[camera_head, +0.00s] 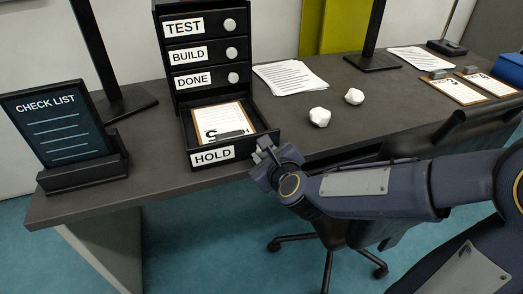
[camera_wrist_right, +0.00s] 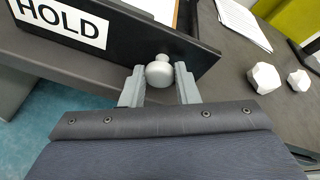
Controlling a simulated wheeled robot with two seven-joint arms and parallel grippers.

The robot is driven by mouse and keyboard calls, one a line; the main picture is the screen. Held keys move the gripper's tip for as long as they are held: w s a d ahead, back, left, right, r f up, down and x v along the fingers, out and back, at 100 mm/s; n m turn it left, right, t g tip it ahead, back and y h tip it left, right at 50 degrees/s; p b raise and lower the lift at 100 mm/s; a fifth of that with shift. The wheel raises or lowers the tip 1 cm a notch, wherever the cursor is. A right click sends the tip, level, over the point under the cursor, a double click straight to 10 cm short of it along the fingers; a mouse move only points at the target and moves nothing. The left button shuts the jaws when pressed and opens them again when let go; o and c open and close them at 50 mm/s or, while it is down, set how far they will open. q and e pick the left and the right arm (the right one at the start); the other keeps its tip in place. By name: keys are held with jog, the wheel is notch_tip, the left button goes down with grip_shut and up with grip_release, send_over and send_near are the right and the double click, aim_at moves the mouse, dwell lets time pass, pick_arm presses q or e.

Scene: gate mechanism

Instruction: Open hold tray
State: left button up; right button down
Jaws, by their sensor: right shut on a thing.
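The HOLD tray (camera_head: 212,154) is the lowest drawer of the black drawer unit. It stands pulled out toward me in the head view, with a clipboard (camera_head: 221,119) lying inside. Its front (camera_wrist_right: 115,30) also shows in the right wrist view. My right gripper (camera_head: 265,152) is at the right end of the tray front. In the right wrist view its two grey fingers (camera_wrist_right: 160,88) are on either side of the round light knob (camera_wrist_right: 159,71), shut on it. My left gripper is not in view.
The TEST, BUILD and DONE drawers (camera_head: 204,53) above are closed. A check list stand (camera_head: 84,171) is at the left of the desk. Crumpled paper balls (camera_head: 320,117) and a paper stack (camera_head: 291,76) lie to the right. A chair (camera_head: 328,243) stands below the desk's front edge.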

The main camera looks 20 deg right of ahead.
jog(key=shift+s+f, duration=0.1)
jog(key=shift+s, duration=0.15)
jog(key=c, duration=1.1)
grip_release()
jog(key=shift+s, duration=0.15)
jog(key=p+v, duration=0.2)
jog(key=v, duration=0.6)
